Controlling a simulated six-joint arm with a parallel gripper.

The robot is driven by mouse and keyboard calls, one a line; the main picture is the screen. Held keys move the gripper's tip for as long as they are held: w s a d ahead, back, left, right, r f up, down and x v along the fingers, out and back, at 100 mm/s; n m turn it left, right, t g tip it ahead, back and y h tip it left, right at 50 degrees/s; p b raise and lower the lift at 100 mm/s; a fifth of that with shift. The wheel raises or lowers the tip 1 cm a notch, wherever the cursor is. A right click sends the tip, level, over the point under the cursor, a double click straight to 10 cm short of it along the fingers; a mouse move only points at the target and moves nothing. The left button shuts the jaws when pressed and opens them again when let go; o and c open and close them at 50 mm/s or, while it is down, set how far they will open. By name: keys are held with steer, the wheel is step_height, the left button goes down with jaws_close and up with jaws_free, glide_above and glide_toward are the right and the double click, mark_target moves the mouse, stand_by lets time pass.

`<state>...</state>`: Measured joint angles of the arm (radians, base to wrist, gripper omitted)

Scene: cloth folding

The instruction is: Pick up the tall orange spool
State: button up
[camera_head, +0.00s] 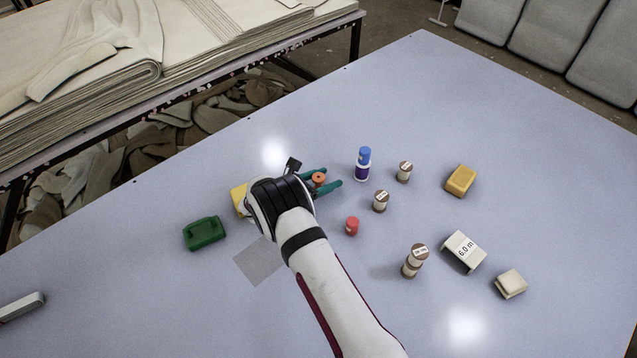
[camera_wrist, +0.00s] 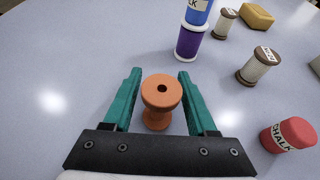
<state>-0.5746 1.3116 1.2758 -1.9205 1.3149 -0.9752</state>
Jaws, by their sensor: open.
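The orange spool (camera_wrist: 161,95) stands upright on the table, with a dark hole in its top. In the wrist view it is between the two green fingers of my gripper (camera_wrist: 160,90), with a gap showing on each side. In the head view the spool's top (camera_head: 318,178) shows between the fingers of my gripper (camera_head: 329,179). The fingers are open and lie on either side of the spool. In the head view its lower part is hidden by the gripper.
A blue and purple stack (camera_head: 363,164) stands just beyond the fingers. A red chalk piece (camera_head: 352,226) and several labelled spools (camera_head: 381,201) are to the right. A yellow object (camera_head: 240,200) and a green block (camera_head: 204,233) are to the left. The front left table is mostly clear.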

steer(key=shift+d, duration=0.1)
jaws_close()
stand_by(0.3)
